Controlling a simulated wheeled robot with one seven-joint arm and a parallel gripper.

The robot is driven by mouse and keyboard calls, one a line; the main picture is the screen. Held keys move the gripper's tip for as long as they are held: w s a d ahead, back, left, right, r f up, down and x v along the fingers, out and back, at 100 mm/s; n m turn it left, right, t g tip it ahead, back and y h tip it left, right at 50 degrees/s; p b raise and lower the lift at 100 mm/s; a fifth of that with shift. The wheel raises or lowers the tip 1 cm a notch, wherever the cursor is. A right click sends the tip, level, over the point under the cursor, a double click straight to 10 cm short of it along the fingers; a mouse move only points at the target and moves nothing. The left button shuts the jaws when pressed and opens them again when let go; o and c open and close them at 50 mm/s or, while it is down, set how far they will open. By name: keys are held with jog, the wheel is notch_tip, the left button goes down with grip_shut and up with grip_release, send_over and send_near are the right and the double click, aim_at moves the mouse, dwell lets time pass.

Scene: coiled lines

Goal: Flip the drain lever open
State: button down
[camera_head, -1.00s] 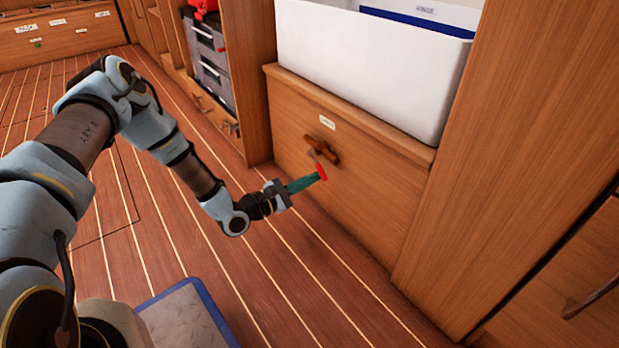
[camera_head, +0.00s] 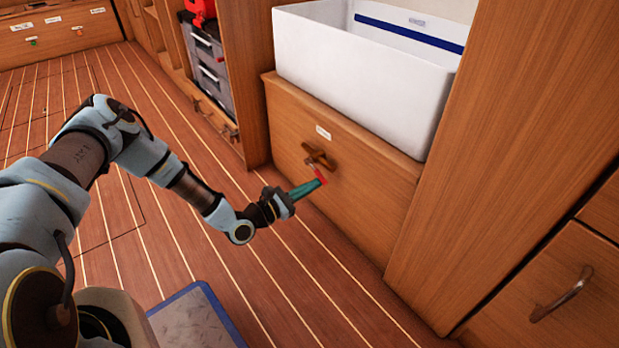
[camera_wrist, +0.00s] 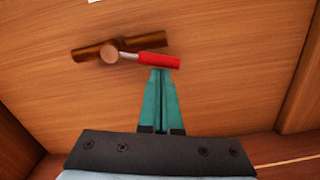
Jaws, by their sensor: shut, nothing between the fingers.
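The drain lever has a red handle (camera_wrist: 158,60) on a short metal stem, fixed to a brown pipe fitting (camera_wrist: 92,52) on the wooden cabinet front. In the wrist view the red handle points right, nearly level. In the head view the red handle (camera_head: 320,176) slants down to the right from the fitting (camera_head: 318,156). My gripper (camera_wrist: 160,74) is shut and empty. Its green fingertips lie just below the outer end of the red handle, touching or very close; I cannot tell which. The gripper also shows in the head view (camera_head: 318,183).
A white open bin (camera_head: 350,85) with a blue stripe inside stands above the cabinet front. A tall wooden panel (camera_head: 490,150) rises at the right. A drawer with a curved handle (camera_head: 562,295) is at lower right.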

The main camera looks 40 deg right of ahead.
jog(key=shift+s+r+n+p, duration=0.2)
jog(key=shift+r+n+p, duration=0.25)
jog(key=shift+n+p, duration=0.4)
jog(key=shift+s+r+n+p, duration=0.2)
jog(key=shift+r+n+p, duration=0.25)
jog(key=shift+n+p, duration=0.4)
jog(key=shift+f, duration=0.15)
